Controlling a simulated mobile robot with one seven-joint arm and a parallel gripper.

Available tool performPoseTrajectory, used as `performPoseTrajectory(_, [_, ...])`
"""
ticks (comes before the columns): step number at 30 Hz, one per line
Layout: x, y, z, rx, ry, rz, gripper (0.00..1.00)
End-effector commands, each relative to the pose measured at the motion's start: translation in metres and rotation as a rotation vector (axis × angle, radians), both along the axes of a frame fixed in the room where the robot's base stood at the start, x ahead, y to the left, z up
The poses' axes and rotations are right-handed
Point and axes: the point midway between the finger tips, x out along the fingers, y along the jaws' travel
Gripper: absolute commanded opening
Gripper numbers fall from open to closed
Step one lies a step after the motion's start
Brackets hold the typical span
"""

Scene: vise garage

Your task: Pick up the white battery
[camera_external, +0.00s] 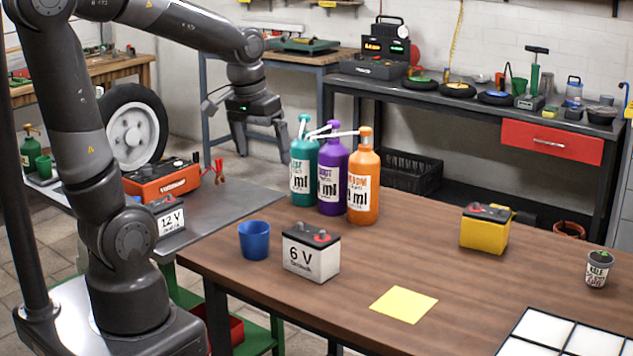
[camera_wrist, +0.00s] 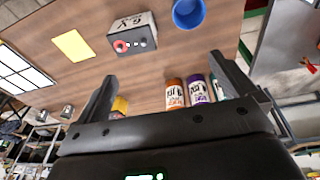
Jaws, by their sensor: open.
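The white battery (camera_external: 311,252) stands on the brown wooden table, marked 6 V, with a dark top and red terminal caps. It also shows in the wrist view (camera_wrist: 132,36), upside down, beyond my fingertips. The gripper is well away from the battery.
A blue cup (camera_external: 254,240) stands close left of the battery. Teal (camera_external: 301,172), purple (camera_external: 333,180) and orange (camera_external: 364,185) pump bottles stand behind it. A yellow battery (camera_external: 485,229), a yellow sheet (camera_external: 404,304) and a small pot (camera_external: 598,269) are to the right. A white-panelled grid (camera_external: 560,335) lies at front right.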

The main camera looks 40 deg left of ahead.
Motion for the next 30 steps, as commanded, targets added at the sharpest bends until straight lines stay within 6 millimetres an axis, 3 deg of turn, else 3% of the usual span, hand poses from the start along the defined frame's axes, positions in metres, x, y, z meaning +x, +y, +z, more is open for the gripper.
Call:
performPoseTrajectory(7, [0.035,-0.041,-0.047,0.018,0.169,-0.020,1.00])
performPoseTrajectory(15, [0.054,-0.077,-0.095,0.054,0.300,-0.028,1.00])
performPoseTrajectory(22, [0.057,-0.086,-0.114,0.065,0.334,-0.030,1.00])
performPoseTrajectory(30, [0.051,-0.086,-0.155,0.065,0.335,-0.030,1.00])
